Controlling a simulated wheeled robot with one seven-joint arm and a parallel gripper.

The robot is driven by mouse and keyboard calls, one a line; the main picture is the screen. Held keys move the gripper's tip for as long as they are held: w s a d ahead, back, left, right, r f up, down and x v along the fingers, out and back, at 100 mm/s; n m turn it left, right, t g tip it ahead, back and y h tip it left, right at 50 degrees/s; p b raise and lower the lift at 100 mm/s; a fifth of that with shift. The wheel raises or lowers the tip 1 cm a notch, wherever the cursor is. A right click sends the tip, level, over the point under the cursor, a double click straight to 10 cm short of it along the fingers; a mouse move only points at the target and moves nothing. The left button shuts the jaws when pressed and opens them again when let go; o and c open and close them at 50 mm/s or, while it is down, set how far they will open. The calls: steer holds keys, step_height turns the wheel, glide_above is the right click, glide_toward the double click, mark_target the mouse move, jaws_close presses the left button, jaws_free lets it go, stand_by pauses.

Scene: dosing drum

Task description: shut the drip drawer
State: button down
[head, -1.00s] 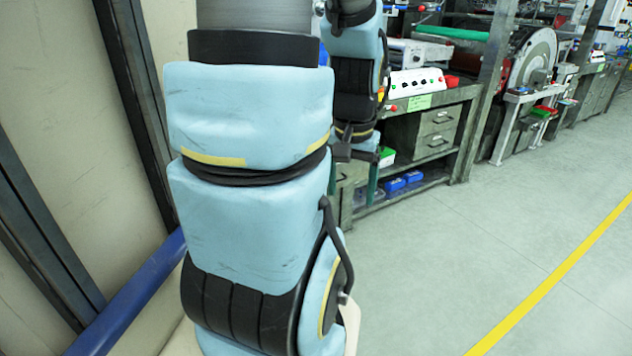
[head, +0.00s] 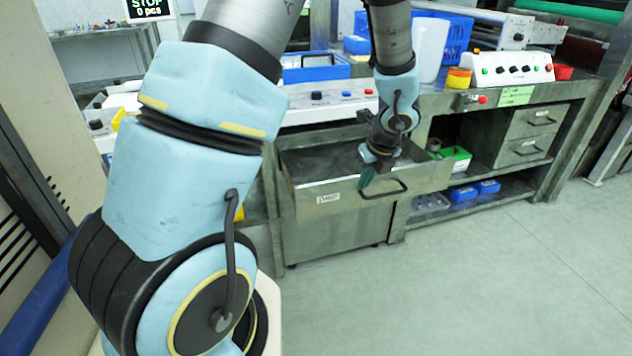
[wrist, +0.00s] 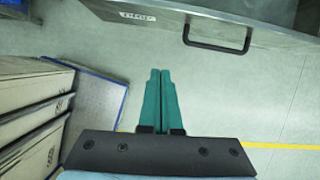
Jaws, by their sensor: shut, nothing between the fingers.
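The drip drawer (head: 345,205) is a grey metal drawer under the bench, pulled out so that its dark inside shows. Its front has a white label (head: 328,198) and a black bar handle (head: 384,190). My gripper (head: 367,182) hangs at the drawer's front, close to the handle; its green fingers are together and empty. In the wrist view the fingertips (wrist: 160,72) point at the drawer front (wrist: 165,18), with floor visible between them and it. The handle (wrist: 217,47) is ahead and to the right of the fingertips there. I see no contact with the drawer.
A control panel (head: 513,69) and blue crates (head: 440,38) stand on the bench. Shelves to the right hold a green bin (head: 455,156) and blue boxes (head: 464,194). Cardboard boxes (wrist: 30,110) are left in the wrist view. The floor in front (head: 480,280) is clear.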

mark_target(350, 190)
steer(key=shift+m, duration=0.3)
steer(key=w+f, duration=0.2)
steer(key=f, duration=0.1)
steer(key=w+a+f, duration=0.1)
steer(key=w+f, duration=0.1)
steer(key=f, duration=0.1)
steer(key=w+f, duration=0.3)
steer(key=shift+a+f, duration=0.15)
steer(key=shift+f, duration=0.1)
steer(key=shift+w+a+f, duration=0.1)
steer(key=shift+w+f, duration=0.05)
steer(key=shift+w, duration=0.65)
